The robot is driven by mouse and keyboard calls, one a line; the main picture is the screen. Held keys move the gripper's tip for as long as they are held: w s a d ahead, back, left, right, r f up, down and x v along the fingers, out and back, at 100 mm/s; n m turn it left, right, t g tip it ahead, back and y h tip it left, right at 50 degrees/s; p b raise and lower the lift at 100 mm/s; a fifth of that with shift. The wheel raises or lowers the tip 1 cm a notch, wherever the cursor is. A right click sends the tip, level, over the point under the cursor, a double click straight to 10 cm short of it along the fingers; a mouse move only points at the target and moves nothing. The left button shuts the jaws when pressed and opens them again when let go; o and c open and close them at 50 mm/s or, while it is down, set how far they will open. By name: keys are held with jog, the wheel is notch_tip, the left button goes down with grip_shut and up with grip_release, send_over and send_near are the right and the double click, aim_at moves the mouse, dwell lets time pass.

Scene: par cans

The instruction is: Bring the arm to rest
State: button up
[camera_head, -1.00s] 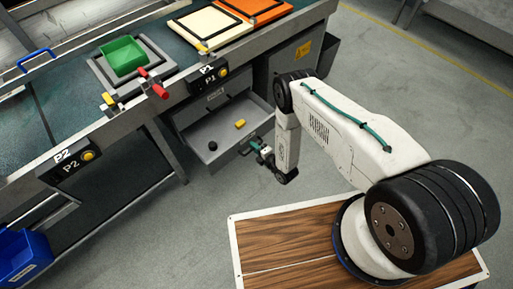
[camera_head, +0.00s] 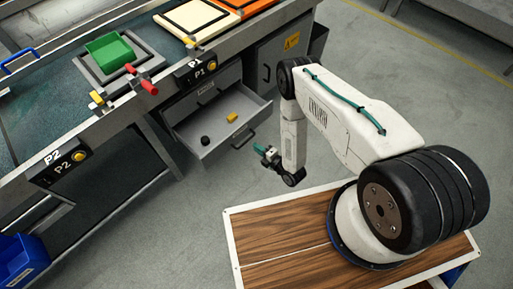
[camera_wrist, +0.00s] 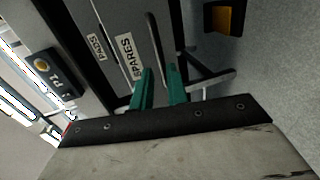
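My gripper (camera_head: 263,150) hangs in front of the workbench, to the right of the open drawer and apart from its handle in the head view. In the wrist view the two green fingers of my gripper (camera_wrist: 159,88) stand apart with a gap between them and nothing held. My white arm is bent, its forearm hanging down above the floor.
The open drawer (camera_head: 215,140) holds a yellow piece (camera_head: 232,117) and a dark round piece (camera_head: 205,141). On the workbench are a green bin (camera_head: 108,51), red-handled clamp parts and cream and orange trays. A blue bin (camera_head: 20,258) is at lower left. Grey floor is clear between.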

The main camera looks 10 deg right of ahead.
dwell(0.4)
jog(key=s+d+f+m+g+h, duration=0.25)
jog(key=s+f+m+g, duration=0.2)
jog(key=f, duration=0.35)
jog(key=w+d+r+m+g+h, duration=0.1)
jog(key=d+r+m+g+h, duration=0.2)
jog(key=r, duration=0.7)
jog(key=d+r+m+g+h, duration=0.1)
jog(key=d+r+m+g, duration=0.3)
jog(key=r, duration=0.7)
jog(key=w+d+r+m+g+h, duration=0.1)
jog(key=d+r+m+g+h, duration=0.3)
jog(key=r, duration=0.6)
jog(key=s+a+r+m+g+y, duration=0.1)
jog(key=s+r+m, duration=0.25)
jog(key=r, duration=0.85)
jog(key=s+r+m+y, duration=0.15)
jog(key=s+r, duration=0.35)
jog(key=r, duration=0.7)
jog(key=s+r+m+t, duration=0.2)
jog(key=s+r, duration=0.6)
jog(key=r, duration=0.2)
jog(key=s+r+m+t, duration=0.1)
jog(key=s+r+t, duration=0.1)
jog(key=s+r, duration=0.6)
notch_tip(320, 180, up, 4)
jog(key=shift+s+a+f+m, duration=0.2)
jog(key=shift+s+a+m, duration=0.15)
jog(key=shift+s+a, duration=0.05)
